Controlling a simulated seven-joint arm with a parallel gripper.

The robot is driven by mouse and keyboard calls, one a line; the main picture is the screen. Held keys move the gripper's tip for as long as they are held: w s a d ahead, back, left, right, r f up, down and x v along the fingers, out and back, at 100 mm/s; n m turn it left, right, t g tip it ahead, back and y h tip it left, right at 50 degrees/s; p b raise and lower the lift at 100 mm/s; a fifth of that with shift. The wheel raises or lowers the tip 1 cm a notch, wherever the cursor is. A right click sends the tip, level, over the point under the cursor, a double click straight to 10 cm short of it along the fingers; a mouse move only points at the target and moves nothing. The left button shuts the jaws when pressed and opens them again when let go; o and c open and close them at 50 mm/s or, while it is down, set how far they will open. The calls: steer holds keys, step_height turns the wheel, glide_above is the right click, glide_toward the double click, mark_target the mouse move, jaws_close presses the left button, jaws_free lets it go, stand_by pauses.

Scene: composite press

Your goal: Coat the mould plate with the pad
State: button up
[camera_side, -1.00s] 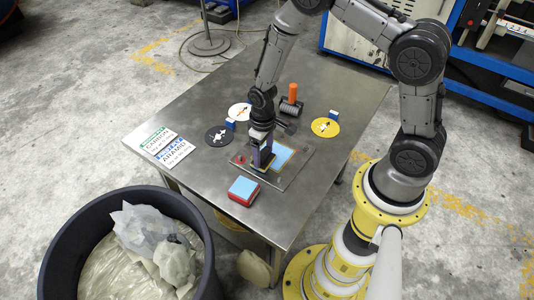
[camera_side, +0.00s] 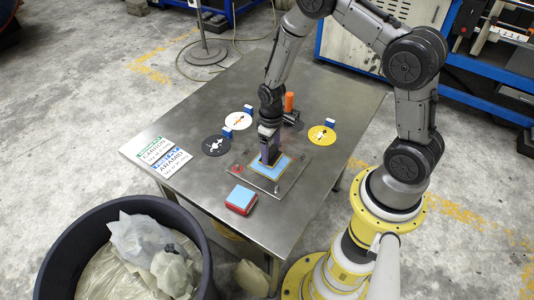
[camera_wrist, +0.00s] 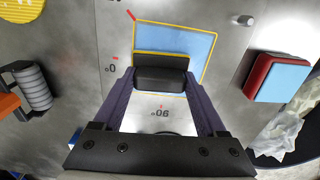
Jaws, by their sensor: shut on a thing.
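The mould plate (camera_side: 290,184) is a flat grey plate on the table. It bears a light blue rectangle (camera_side: 261,170) with a yellow outline, which also shows in the wrist view (camera_wrist: 178,42). My gripper (camera_side: 268,158) stands upright over the far part of this rectangle. In the wrist view my gripper (camera_wrist: 161,80) is shut on a dark pad (camera_wrist: 161,73), held between both fingers. The pad lies low over the rectangle and hides part of it. I cannot tell for sure whether it touches the plate.
A red tin with a blue top (camera_side: 241,199) stands in front of the plate. A roller with an orange handle (camera_side: 290,104) is behind it. Yellow (camera_side: 321,135), white (camera_side: 238,120) and black (camera_side: 215,145) discs and printed cards (camera_side: 158,155) lie around. A black bin (camera_side: 90,210) stands front left.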

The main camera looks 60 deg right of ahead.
steer(key=shift+d, duration=1.6)
steer(key=shift+a, duration=4.4)
step_height(320, 180, up, 7)
